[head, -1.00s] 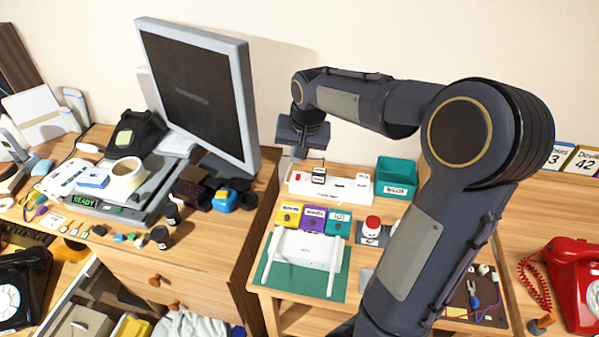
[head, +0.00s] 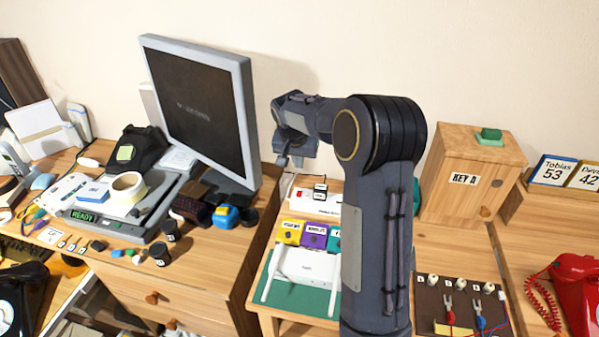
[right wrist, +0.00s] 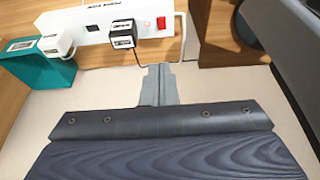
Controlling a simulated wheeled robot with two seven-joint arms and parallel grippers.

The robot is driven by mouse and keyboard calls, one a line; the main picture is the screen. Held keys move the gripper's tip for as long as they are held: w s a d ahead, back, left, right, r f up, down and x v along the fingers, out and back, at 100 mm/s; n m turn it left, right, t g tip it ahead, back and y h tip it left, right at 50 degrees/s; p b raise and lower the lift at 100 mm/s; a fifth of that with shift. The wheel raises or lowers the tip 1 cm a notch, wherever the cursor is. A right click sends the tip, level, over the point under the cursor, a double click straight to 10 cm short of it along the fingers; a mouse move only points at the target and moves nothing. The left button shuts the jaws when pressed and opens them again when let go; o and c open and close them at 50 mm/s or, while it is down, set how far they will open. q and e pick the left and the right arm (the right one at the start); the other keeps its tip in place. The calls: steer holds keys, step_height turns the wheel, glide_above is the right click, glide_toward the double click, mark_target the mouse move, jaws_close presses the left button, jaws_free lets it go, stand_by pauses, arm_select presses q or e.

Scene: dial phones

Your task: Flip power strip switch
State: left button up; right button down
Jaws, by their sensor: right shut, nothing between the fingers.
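The white power strip (head: 325,208) lies near the back of the small wooden table in the head view, partly hidden by my right arm. It also shows in the right wrist view (right wrist: 75,39), with a red switch (right wrist: 161,23) at its right end. A black plug (right wrist: 122,32) sits in the strip beside the switch, and a white plug (right wrist: 57,42) is further left. My right gripper (right wrist: 158,70) is shut and empty, its tips just short of the strip's switch end in this view. It also shows in the head view (head: 287,160). My left gripper is not in view.
A white router (head: 305,266) on a green mat and yellow and purple boxes (head: 313,235) stand in front of the strip. The monitor (head: 200,110) stands left of my gripper. A wooden KEY A box (head: 465,185) is at right.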

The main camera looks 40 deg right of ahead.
steer(key=p, duration=0.1)
glide_toward(302, 192)
steer(key=x, duration=0.5)
steer(key=shift+w+d, duration=0.35)
steer(key=shift+w, duration=0.05)
steer(key=shift+w+d+f, duration=0.1)
steer(key=shift+w+f, duration=0.05)
steer(key=shift+f, duration=0.6)
